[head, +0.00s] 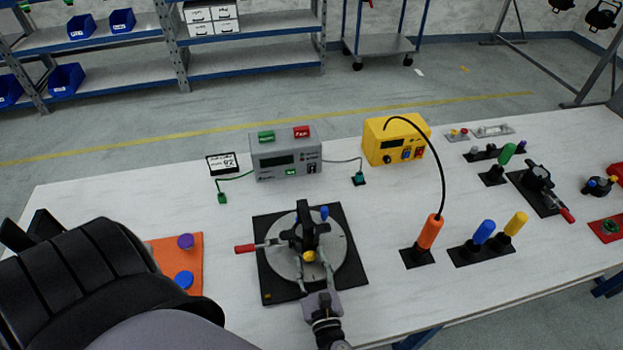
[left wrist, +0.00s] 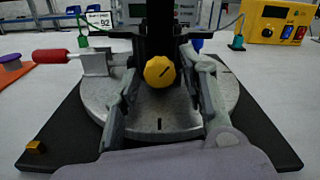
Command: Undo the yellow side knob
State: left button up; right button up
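The yellow side knob (head: 309,256) sticks out from the front of a black upright post (head: 307,228) on a round grey turntable plate (head: 335,251). In the left wrist view the knob (left wrist: 160,72) faces the camera near the middle. My left gripper (head: 311,257) comes from the front, low over the plate. In the left wrist view its two fingers (left wrist: 163,80) stand on either side of the knob, with a visible gap at each side. It is open and holds nothing. My right gripper is not in view.
The plate sits on a black base (head: 283,290). A red-handled clamp (head: 246,248) is at its left and a blue knob (head: 324,212) behind the post. An orange board (head: 196,244) lies to the left, an orange-handled tool (head: 430,232) to the right. A grey tester (head: 286,154) stands behind.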

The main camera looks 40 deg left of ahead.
pick_arm(q)
grip_shut()
jog(key=shift+a+f+n+b, duration=0.1)
jog(key=shift+f+n+b, duration=0.15)
jog(key=shift+n+b, duration=0.8)
jog(key=shift+r+n+b, duration=0.2)
jog(key=shift+n+b, duration=0.45)
jog(key=shift+n, duration=0.4)
jog(key=shift+o, duration=0.5)
grip_release()
jog(key=shift+o, duration=0.7)
